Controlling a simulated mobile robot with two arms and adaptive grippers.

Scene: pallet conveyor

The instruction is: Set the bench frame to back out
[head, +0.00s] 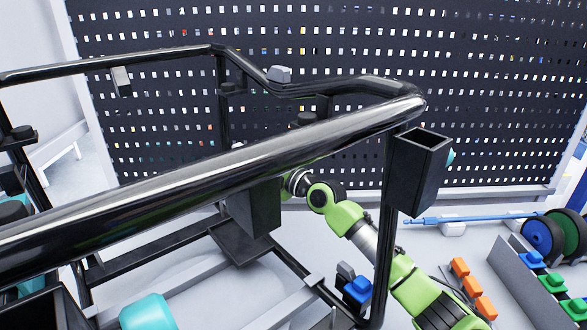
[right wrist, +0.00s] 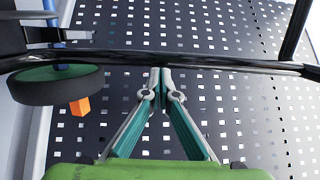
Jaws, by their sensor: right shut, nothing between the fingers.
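The black tubular bench frame (head: 190,180) fills much of the head view. Its thick rail crosses from lower left to upper right and bends back at a corner. My right arm comes up from the lower right, behind the corner post, and its far end is hidden behind a black box-shaped part. In the right wrist view my right gripper (right wrist: 160,75) is shut and empty. Its fingertips overlap a black bar (right wrist: 230,63) running across the view; I cannot tell whether they touch it. My left gripper is not in view.
A dark perforated panel (head: 480,100) stands behind. At right are wheels (head: 540,238), a blue rod (head: 470,219), and orange (head: 473,288) and green (head: 551,283) blocks. An open-topped black square tube (head: 418,172) sits at the frame's corner. A green-hubbed wheel (right wrist: 55,85) is left of my right gripper.

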